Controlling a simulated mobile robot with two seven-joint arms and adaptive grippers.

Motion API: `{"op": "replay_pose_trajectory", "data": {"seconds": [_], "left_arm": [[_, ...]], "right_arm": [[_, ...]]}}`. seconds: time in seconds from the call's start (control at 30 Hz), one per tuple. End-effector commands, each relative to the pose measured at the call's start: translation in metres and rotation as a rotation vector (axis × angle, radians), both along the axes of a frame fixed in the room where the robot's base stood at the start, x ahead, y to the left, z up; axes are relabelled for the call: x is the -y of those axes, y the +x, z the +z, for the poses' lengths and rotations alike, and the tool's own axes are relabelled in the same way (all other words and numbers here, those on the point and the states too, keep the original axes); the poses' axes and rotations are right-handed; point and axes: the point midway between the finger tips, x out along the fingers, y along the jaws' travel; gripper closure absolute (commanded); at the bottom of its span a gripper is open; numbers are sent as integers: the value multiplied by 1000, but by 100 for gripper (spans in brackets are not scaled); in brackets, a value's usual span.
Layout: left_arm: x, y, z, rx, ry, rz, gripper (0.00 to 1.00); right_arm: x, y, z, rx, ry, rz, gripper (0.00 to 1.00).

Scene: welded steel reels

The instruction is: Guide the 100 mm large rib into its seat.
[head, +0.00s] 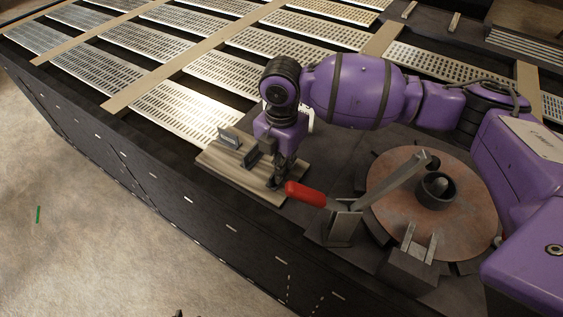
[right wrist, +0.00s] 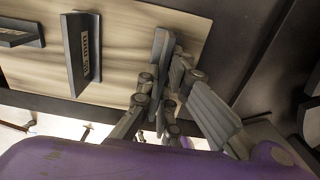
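A wooden board (head: 213,158) carries upright grey ribs. One rib (head: 228,135) stands at its far left and another rib (head: 250,158) nearer the middle. The right wrist view shows the middle rib (right wrist: 82,55) with a partly readable "mm" label, and the far-left rib (right wrist: 18,33). I cannot tell which is the 100 mm one. A copper-coloured disc (head: 390,178) with a central hub (head: 437,188) lies to the right.
A toggle clamp with a red handle (head: 305,194) stands between board and disc; its metal arm reaches over the disc. A block with two upright plates (head: 408,267) sits at the disc's front edge. Slotted metal panels (head: 180,118) fill the table behind.

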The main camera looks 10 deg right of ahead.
Motion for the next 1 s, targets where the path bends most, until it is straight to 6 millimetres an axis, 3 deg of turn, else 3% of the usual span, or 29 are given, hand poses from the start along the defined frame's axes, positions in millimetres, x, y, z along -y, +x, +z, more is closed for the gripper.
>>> {"op": "replay_pose_trajectory", "data": {"seconds": [0.03,0.17,0.43,0.57,1.0], "left_arm": [[0,0,0,0,0,0,73],[0,0,0,-1,0,0,73],[0,-1,-1,-2,0,0,73],[0,-10,-12,-23,1,-1,73],[0,-1,-7,-4,0,6,73]], "right_arm": [[0,0,0,0,0,0,92],[0,0,0,0,0,0,77],[0,0,0,0,0,0,77],[0,0,-4,-3,0,0,77],[2,3,70,0,0,0,77]]}}
